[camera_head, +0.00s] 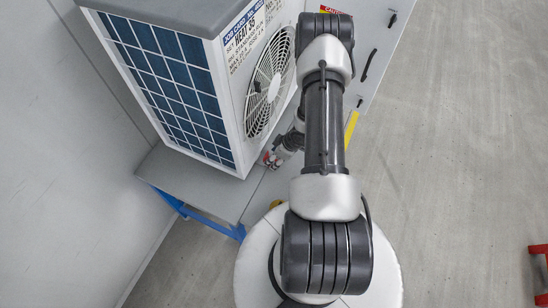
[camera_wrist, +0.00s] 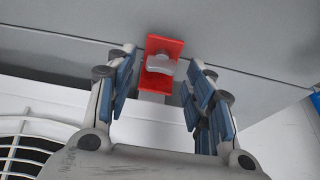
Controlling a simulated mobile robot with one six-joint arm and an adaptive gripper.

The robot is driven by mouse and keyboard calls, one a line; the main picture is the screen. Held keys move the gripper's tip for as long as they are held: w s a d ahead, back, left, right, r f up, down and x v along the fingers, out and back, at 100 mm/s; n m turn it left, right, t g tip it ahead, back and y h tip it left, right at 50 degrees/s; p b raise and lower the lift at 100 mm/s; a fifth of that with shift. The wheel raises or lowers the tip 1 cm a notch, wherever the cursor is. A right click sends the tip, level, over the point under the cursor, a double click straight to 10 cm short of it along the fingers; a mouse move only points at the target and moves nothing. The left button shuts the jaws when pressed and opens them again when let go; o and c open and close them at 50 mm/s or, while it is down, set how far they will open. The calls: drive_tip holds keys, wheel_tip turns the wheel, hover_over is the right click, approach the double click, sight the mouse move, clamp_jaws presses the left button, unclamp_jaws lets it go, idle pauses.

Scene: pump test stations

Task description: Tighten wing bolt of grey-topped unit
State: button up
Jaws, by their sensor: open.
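The grey-topped unit (camera_head: 165,8) stands on a bench in the head view, with a blue finned side, a round fan grille and a printed label. In the wrist view a red piece (camera_wrist: 157,46) with a pale, wing-shaped part (camera_wrist: 161,64), seemingly the wing bolt, sits near the unit's edge. My gripper (camera_wrist: 162,70) is open, with one blue-padded finger on each side of the red piece. I see gaps on both sides and cannot tell how deep the fingers reach. In the head view my gripper (camera_head: 269,158) is small at the unit's lower corner, partly hidden by my arm.
The grey bench top (camera_head: 205,190) has a blue frame (camera_head: 212,222) below. A pale cabinet (camera_head: 375,45) with dark handles stands behind my arm. The fan grille (camera_wrist: 22,145) is at lower left in the wrist view. Open floor lies right; a red object (camera_head: 539,272) is at its edge.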

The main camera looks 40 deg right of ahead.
drive_tip(key=v, duration=1)
drive_tip(key=shift+s+r, duration=0.2)
drive_tip(key=shift+r, duration=0.1)
